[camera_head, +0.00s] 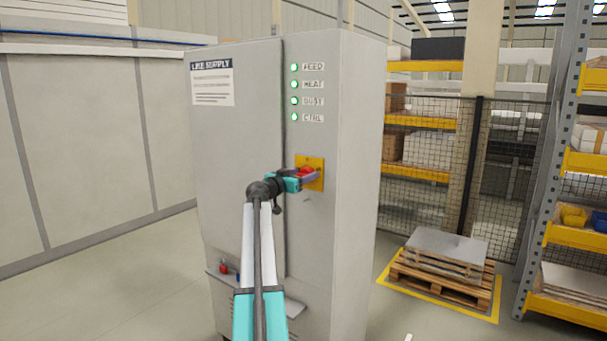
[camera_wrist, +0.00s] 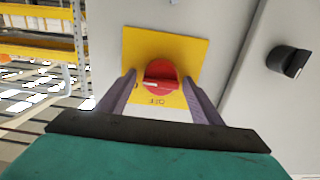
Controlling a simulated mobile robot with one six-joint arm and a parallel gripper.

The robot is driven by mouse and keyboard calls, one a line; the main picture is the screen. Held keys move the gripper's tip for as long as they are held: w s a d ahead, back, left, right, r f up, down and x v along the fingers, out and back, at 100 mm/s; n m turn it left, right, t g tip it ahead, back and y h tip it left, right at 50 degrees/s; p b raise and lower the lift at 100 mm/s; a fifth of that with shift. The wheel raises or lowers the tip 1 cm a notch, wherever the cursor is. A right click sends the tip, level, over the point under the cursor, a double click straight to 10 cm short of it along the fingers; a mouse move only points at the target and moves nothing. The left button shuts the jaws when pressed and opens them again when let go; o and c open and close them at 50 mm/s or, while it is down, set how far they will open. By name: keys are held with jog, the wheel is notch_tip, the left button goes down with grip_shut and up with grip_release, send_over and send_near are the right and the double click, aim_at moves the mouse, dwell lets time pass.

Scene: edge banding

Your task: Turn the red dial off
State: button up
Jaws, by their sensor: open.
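The red dial (camera_wrist: 161,72) sits on a yellow plate (camera_wrist: 190,45) on the front of the grey cabinet (camera_head: 355,210). A pale mark on the dial lies nearly level in the wrist view, and an upside-down OFF label shows below the dial. My gripper (camera_wrist: 160,77) is open, with one finger on each side of the dial; I cannot tell whether they touch it. In the head view my gripper (camera_head: 313,175) reaches the yellow plate (camera_head: 316,161) and partly hides the red dial (camera_head: 306,170).
Several green lights (camera_head: 294,84) are lit above the plate, labelled FEED, HEAT, DUST and CTRL. A black knob (camera_wrist: 289,61) is on the cabinet at right in the wrist view. A low shelf (camera_head: 224,275) juts from the cabinet. A pallet (camera_head: 440,275) stands to the right.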

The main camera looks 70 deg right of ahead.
jog(key=c, duration=1.1)
jog(key=shift+o, duration=0.2)
